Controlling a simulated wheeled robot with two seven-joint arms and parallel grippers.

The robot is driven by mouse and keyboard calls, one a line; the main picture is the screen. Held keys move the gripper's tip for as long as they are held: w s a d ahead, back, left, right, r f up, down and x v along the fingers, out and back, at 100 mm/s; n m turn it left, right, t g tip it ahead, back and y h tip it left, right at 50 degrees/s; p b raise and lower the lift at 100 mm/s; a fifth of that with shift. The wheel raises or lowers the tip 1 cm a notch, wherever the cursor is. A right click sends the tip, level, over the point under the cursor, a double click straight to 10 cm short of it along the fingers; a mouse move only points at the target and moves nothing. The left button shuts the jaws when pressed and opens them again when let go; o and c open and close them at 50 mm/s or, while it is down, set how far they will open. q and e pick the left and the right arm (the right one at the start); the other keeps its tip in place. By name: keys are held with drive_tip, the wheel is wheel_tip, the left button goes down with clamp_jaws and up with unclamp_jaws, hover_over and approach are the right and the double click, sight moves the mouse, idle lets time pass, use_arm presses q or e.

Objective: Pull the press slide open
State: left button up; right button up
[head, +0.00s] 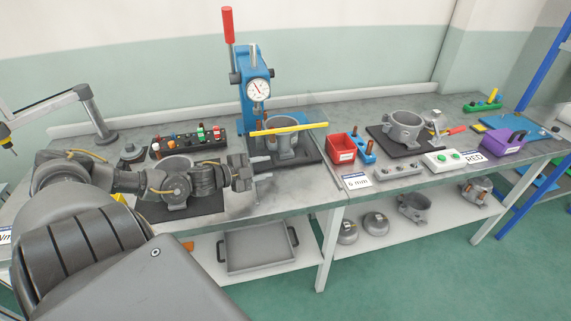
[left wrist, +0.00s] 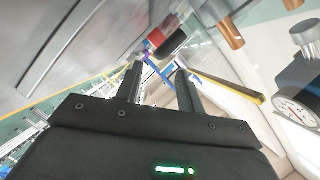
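The blue press (head: 247,75) stands at the back of the bench, with a red-knobbed lever (head: 228,25) and a round gauge (head: 258,90). Its gauge also shows in the left wrist view (left wrist: 293,112). A dark slide plate (head: 309,156) lies at the press base and carries a grey housing (head: 281,139). A yellow bar (head: 289,130) crosses in front of the housing; it also shows in the left wrist view (left wrist: 228,86). My left gripper (head: 264,168) is just left of the slide plate, fingers apart and empty. My right gripper is out of view.
A second grey housing (head: 176,166) on a dark plate sits behind my left forearm. A red bin (head: 341,148) stands right of the press. Further right are another housing (head: 402,128) and a purple bin (head: 502,140). A tray (head: 259,250) lies on the lower shelf.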

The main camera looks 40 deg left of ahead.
sight(280, 164)
use_arm(q)
drive_tip(key=x, duration=0.8)
drive_tip(key=shift+w+d+p, duration=0.15)
drive_tip(key=shift+w+p, duration=0.1)
drive_tip(key=shift+p, duration=0.15)
clamp_jaws()
